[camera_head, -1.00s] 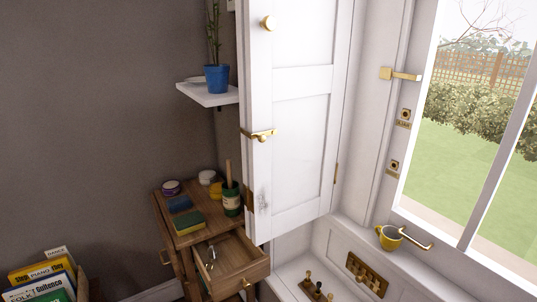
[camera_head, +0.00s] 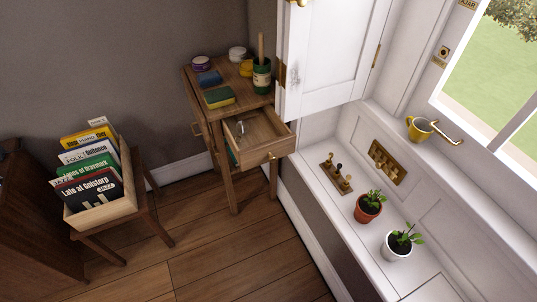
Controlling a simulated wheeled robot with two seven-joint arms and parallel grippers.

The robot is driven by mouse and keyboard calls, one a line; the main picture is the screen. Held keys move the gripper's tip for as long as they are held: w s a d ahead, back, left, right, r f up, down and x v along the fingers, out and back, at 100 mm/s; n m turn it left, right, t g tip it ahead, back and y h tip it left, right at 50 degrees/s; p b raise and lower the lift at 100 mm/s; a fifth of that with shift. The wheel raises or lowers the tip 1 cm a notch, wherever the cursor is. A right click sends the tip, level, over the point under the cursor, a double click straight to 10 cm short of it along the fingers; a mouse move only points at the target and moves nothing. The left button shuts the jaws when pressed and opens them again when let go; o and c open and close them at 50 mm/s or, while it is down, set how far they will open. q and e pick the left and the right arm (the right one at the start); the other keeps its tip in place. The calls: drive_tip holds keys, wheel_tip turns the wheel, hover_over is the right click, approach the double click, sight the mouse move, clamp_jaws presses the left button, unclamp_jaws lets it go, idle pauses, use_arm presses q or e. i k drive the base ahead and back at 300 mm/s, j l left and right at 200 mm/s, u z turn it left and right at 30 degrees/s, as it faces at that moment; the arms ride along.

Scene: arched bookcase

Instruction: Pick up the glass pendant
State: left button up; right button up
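No object that I can clearly identify as the glass pendant shows. A small, shiny, pale item (camera_head: 241,127) lies in the open drawer (camera_head: 258,146) of the wooden side table, near the drawer's back left. It is too small to tell what it is. Neither of my grippers is in view.
The side table's top (camera_head: 232,84) holds a sponge (camera_head: 219,97), a green jar (camera_head: 262,76) and tins. A white cabinet door (camera_head: 325,60) stands beside it. Potted plants (camera_head: 368,207) stand on the white ledge (camera_head: 358,229). The wooden floor (camera_head: 215,255) is clear.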

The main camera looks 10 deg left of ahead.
sight(242, 126)
drive_tip(key=i+j+z, duration=0.3)
drive_tip(key=i, duration=0.25)
drive_tip(key=i+j+z, duration=0.35)
drive_tip(key=i+j, duration=0.1)
drive_tip(key=j, duration=0.1)
